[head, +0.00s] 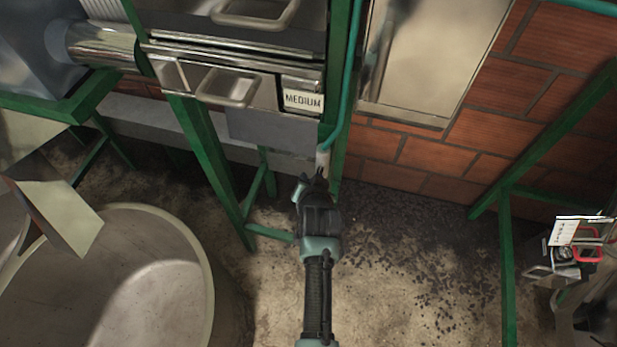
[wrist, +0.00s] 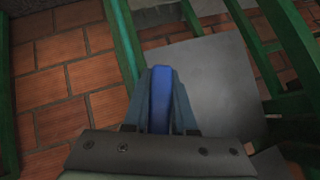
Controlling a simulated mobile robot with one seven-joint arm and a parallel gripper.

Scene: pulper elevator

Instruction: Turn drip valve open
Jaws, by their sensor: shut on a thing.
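The drip valve shows in the wrist view as a blue handle (wrist: 160,100) between the two fingers of my gripper (wrist: 161,72). My gripper is shut on this handle. In the head view my gripper (head: 318,178) reaches up to the lower end of a teal pipe, beside the green frame post. A pale fitting (head: 323,156) shows just above the fingertips there. The blue handle is hidden by my gripper in the head view, so how far it is turned cannot be told.
A metal machine with a "MEDIUM" label (head: 303,100) and drawer handles stands above, on green frame legs (head: 213,165). A large round tub (head: 208,275) is at lower left. A brick wall (head: 425,155) is behind. A red-handled device (head: 570,258) is at right.

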